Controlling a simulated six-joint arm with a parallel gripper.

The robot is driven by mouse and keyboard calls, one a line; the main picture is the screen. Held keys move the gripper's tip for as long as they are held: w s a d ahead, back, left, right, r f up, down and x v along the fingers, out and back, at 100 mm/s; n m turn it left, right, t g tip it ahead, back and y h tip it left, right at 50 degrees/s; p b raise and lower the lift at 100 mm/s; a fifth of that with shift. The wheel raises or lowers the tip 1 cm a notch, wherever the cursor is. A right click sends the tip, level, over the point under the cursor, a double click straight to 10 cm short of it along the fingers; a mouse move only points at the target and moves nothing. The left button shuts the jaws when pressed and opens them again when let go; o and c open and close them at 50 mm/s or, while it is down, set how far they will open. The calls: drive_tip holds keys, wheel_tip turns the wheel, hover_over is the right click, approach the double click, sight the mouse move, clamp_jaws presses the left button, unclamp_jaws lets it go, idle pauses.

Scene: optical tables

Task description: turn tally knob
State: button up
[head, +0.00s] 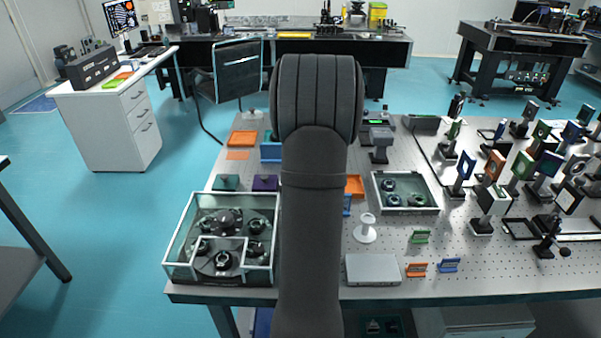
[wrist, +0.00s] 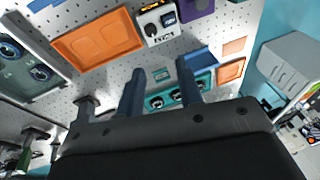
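My gripper (wrist: 160,72) shows in the wrist view with its two dark fingers apart and nothing between them. A small white box (wrist: 145,15) with a black knob (wrist: 151,30) and a dark window lies past the fingertips, near the top of the view. A teal panel (wrist: 154,102) with several black round knobs lies behind and between the fingers, partly hidden by them. I cannot read any label, so I cannot tell for sure which knob is the tally knob. In the head view my arm hides the gripper and the middle of the table.
An orange tray (wrist: 97,40) lies beside the white box, with a purple block (wrist: 200,7) on its other side. A smaller orange tray (wrist: 231,71) is at the right. In the head view, glass-walled boxes (head: 168,262) and several optic mounts (head: 485,205) stand on the perforated table (head: 320,290).

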drive_tip(key=w+f+n, duration=0.1)
drive_tip(key=f+n, duration=0.1)
drive_tip(key=f, duration=0.3)
drive_tip(key=w+f+n+t, duration=0.1)
drive_tip(key=f+n, duration=0.2)
drive_tip(key=f, duration=0.3)
drive_tip(key=w+a+f+n, duration=0.1)
drive_tip(key=f+n, duration=0.1)
drive_tip(key=f, duration=0.3)
drive_tip(key=shift+f+y, duration=0.3)
drive_tip(key=c, duration=0.7)
